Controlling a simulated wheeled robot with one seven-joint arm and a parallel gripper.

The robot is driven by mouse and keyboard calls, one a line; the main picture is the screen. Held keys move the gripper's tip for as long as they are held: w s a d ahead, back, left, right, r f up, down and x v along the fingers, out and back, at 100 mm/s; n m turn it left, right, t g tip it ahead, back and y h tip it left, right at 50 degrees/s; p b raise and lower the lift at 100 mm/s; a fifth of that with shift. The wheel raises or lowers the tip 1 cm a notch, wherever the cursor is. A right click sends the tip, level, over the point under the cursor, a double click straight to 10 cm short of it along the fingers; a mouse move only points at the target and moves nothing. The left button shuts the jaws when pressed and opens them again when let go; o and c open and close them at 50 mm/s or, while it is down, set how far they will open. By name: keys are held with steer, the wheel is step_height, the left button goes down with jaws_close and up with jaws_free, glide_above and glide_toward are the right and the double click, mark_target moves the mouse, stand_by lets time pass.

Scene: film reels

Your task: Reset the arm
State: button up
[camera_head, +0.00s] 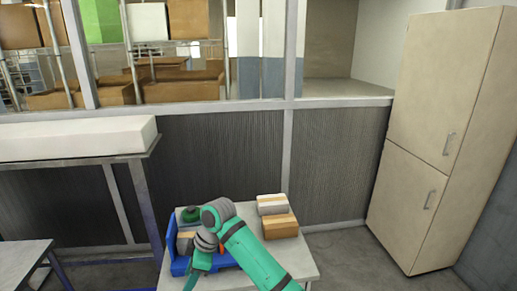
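My teal and grey arm reaches in from the bottom of the head view and bends over a small light table (247,209). Its far end, with my gripper (199,264), points down over a blue bin (179,264) on the left part of the table. The fingertips cannot be made out, so I cannot tell whether the gripper is open or holds anything. A dark green round item (190,214) and grey items show in the bin, partly hidden by my arm. A small orange spot shows beside the arm.
A white box (271,204) and a brown box (281,226) sit at the table's right. A tall beige cabinet (433,150) stands at right. A bench with a long white box (75,138) is at left, another table (22,262) in front. Floor is clear right of the small table.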

steer(key=s+a+f+m+t+y, duration=0.2)
steer(key=a+f+m+y, duration=0.1)
steer(key=a, duration=0.4)
steer(key=s+a+f+m+t+y, duration=0.2)
steer(key=a+f+m+t+y, duration=0.15)
steer(key=a, duration=0.35)
step_height(320, 180, down, 4)
steer(key=s+d+r+m+t, duration=0.1)
steer(key=s+d+m+t, duration=0.15)
steer(key=m+t, duration=0.2)
steer(key=s+d+f+m+t+h, duration=0.2)
steer(key=s+d+f+m+h, duration=0.25)
steer(key=s+d, duration=0.35)
steer(key=s+d+f+m+t+h, duration=0.3)
steer(key=s+d+f+m, duration=0.15)
steer(key=s+d, duration=0.35)
steer(key=s+d+r+h, duration=0.1)
steer(key=s+d+r, duration=0.2)
steer(key=s+d, duration=0.2)
steer(key=s+d+r+h, duration=0.1)
steer(key=s+d+r, duration=0.2)
steer(key=s+d, duration=0.2)
steer(key=s+d+r+t+h, duration=0.1)
steer(key=s+d+r, duration=0.2)
steer(key=s, duration=0.6)
steer(key=d, duration=0.2)
steer(key=shift+s+d+h, duration=0.4)
